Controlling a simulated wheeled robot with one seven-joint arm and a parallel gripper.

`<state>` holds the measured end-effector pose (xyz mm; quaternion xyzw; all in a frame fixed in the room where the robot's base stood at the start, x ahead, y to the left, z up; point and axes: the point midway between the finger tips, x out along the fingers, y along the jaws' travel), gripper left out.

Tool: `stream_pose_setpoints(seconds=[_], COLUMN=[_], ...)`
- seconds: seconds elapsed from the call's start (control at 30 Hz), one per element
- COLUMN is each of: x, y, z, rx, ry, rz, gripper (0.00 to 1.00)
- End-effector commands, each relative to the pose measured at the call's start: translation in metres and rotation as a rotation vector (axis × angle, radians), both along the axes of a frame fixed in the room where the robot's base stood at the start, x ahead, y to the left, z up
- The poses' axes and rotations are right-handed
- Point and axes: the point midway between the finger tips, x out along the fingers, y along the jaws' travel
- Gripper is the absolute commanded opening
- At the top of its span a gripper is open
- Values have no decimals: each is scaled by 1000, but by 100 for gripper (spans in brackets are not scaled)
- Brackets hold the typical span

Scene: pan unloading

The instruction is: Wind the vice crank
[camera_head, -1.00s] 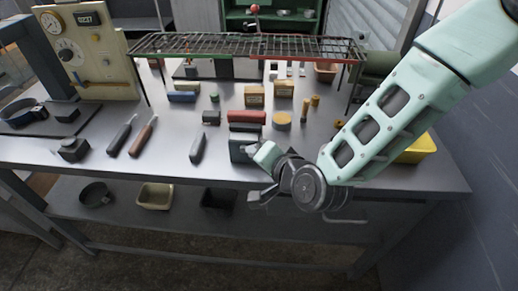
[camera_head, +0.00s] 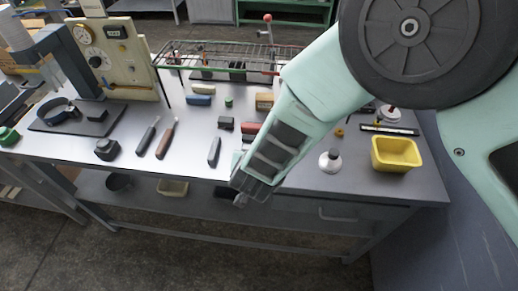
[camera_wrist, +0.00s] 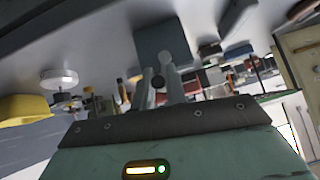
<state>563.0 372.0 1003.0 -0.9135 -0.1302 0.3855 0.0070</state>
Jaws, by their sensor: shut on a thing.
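The vice shows in the wrist view as a dark blue-grey block (camera_wrist: 165,42) just past my fingertips. My gripper (camera_wrist: 160,72) has its two pale fingers close together around the vice crank, whose small dark knob (camera_wrist: 157,82) shows between them. How far the crank has turned cannot be told. In the head view, my forearm covers the vice and the crank. Only a small part of my gripper (camera_head: 240,200) shows there, low at the bench's front edge.
A yellow bin (camera_head: 396,155) and a round white piece with a dark knob (camera_head: 330,162) stand right of my arm. A wire rack (camera_head: 225,57) spans the back. Dark-handled tools (camera_head: 148,135) and a dial panel (camera_head: 108,50) are on the left.

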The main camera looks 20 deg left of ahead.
Motion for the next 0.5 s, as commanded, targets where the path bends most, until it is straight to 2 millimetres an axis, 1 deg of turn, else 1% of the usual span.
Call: stream_pose_setpoints(seconds=[0.03,0.2,0.5], x=[-1,-1,-1], y=[2,3,3], z=[4,2,-1], rx=[-16,-55,-71], ry=[-3,-11,-15], rz=[2,2,1], gripper=[0,0,0])
